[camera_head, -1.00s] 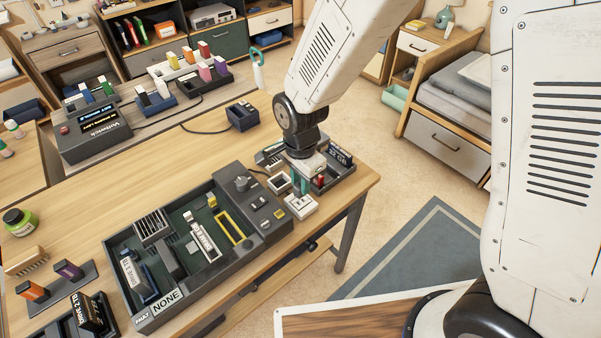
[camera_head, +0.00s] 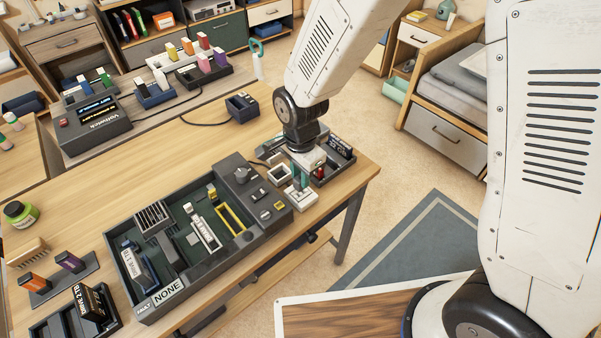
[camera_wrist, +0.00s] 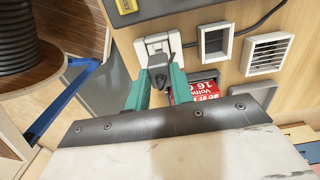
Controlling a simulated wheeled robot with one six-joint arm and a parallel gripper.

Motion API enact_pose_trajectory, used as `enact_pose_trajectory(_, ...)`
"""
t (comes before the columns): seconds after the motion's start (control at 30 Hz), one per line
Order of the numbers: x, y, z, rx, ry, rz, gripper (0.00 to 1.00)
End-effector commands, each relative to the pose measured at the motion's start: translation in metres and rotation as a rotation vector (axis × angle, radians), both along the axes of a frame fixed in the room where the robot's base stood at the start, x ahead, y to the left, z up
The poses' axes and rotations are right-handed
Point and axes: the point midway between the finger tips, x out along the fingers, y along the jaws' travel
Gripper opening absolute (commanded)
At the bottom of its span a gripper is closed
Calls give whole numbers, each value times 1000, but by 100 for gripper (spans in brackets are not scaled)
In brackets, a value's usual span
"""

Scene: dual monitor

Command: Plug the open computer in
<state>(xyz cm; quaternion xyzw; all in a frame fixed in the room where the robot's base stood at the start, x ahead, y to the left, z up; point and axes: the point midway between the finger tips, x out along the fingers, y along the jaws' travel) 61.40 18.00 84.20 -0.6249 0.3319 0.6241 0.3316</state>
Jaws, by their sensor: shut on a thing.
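The open computer (camera_head: 140,304) is a dark case with a green interior on the table, with a label reading NONE at its front. My gripper (camera_head: 300,176) is past its right end, pointing down over a white socket block (camera_head: 302,199) by the table edge. In the wrist view my gripper (camera_wrist: 157,84) has teal fingers shut on a small dark plug (camera_wrist: 158,70). The plug overlaps the white socket block (camera_wrist: 150,44) there. I cannot tell whether it is seated. A dark cable (camera_wrist: 245,31) runs toward it.
A small square frame (camera_head: 279,174) and a dark tray holding a red part and a black box (camera_head: 340,146) crowd the gripper. A Voltwatch box (camera_head: 95,128) sits at the back left.

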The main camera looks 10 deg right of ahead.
Motion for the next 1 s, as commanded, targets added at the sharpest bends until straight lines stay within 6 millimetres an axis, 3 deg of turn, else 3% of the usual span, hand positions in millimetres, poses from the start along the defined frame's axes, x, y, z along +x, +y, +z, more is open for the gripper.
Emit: enact_pose_trajectory(1.0,0,0,-10,0,0,0,0)
